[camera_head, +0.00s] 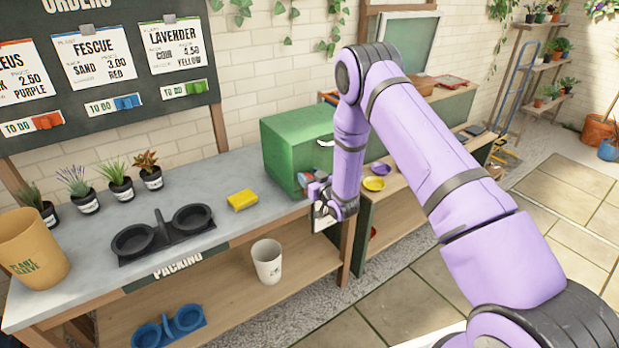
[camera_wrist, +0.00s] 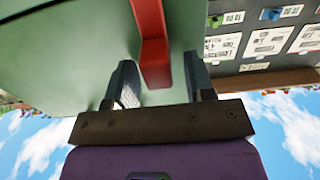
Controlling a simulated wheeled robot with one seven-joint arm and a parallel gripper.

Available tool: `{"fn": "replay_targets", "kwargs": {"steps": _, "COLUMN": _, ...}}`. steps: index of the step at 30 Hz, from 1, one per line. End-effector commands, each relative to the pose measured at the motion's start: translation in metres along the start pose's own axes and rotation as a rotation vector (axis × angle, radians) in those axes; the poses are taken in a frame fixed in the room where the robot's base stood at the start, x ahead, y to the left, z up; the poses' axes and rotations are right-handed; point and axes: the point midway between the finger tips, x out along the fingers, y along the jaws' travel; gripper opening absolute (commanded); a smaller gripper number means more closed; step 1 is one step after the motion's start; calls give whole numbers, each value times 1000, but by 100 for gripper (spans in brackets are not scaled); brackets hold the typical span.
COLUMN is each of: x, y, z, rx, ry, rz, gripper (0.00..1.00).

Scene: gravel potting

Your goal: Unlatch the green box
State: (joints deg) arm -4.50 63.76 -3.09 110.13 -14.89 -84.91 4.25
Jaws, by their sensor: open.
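The green box (camera_head: 290,140) stands at the right end of the grey-topped packing bench. In the wrist view its green side (camera_wrist: 70,60) fills the upper left. A red latch handle (camera_wrist: 150,30) runs down from the top of that view. My gripper (camera_head: 316,188) is at the box's front right side in the head view. In the wrist view my gripper (camera_wrist: 160,80) is open, with one dark finger on each side of the handle's end. I see a gap on both sides, and the fingers are not closed on it. The arm hides part of the box.
A yellow sponge-like block (camera_head: 242,200), a black double pot holder (camera_head: 163,231) and several small potted plants stand on the bench. A white pot (camera_head: 267,262) is on the lower shelf. Purple and yellow dishes (camera_head: 374,183) lie right of my gripper. Paved floor is clear at right.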

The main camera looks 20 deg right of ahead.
Motion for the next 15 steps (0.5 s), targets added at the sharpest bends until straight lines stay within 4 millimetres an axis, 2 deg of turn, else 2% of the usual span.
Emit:
{"fn": "replay_targets", "kwargs": {"steps": 8, "x": 1, "y": 0, "z": 0, "rx": 0, "ry": -1, "rz": 0, "gripper": 49}}
{"fn": "replay_targets", "kwargs": {"steps": 15, "x": 1, "y": 0, "z": 0, "rx": 0, "ry": -1, "rz": 0, "gripper": 0}}
